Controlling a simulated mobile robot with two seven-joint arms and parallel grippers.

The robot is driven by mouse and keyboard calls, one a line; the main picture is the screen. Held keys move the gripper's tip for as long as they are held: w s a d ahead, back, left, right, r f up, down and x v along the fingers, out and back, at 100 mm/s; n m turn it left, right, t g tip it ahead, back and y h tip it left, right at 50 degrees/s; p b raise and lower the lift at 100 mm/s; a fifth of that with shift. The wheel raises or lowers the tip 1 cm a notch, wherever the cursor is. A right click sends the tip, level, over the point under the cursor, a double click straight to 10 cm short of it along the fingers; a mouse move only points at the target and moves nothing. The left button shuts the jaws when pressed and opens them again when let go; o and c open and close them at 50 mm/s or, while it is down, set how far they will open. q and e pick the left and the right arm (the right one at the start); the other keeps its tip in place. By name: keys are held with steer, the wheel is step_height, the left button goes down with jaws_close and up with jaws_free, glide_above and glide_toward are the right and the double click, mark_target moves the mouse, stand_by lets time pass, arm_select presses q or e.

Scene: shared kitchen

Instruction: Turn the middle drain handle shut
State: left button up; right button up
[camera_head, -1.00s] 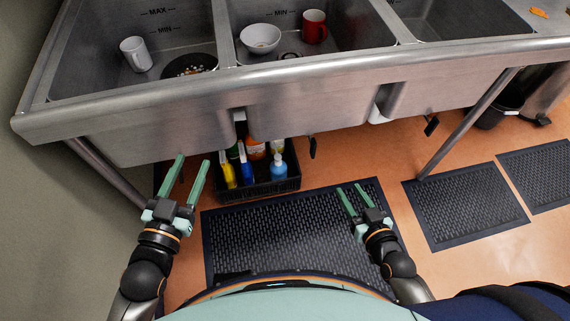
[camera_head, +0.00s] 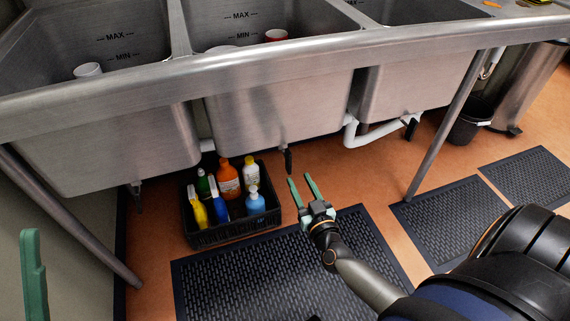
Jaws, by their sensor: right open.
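The middle drain handle (camera_head: 288,160) is a small dark lever hanging down under the middle basin (camera_head: 275,115) of the steel sink. My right gripper (camera_head: 301,180) is open, its green fingers pointing up and away, just below and right of the handle in the picture. I see nothing between its fingers, and I cannot tell whether a finger touches the handle. Only part of my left gripper (camera_head: 34,275) shows, a green finger at the lower left edge; its opening is hidden.
Another dark handle (camera_head: 411,128) hangs under the right basin, beside white pipes (camera_head: 365,136). A third handle (camera_head: 136,198) hangs under the left basin. A black crate (camera_head: 225,236) of bottles stands on the floor. Sink legs (camera_head: 440,125) stand at the sides. Dark mats (camera_head: 245,285) cover the floor.

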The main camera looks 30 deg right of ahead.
mark_target(290, 163)
steer(key=b+x, duration=0.2)
steer(key=x, duration=0.7)
steer(key=shift+c, duration=0.2)
jaws_close()
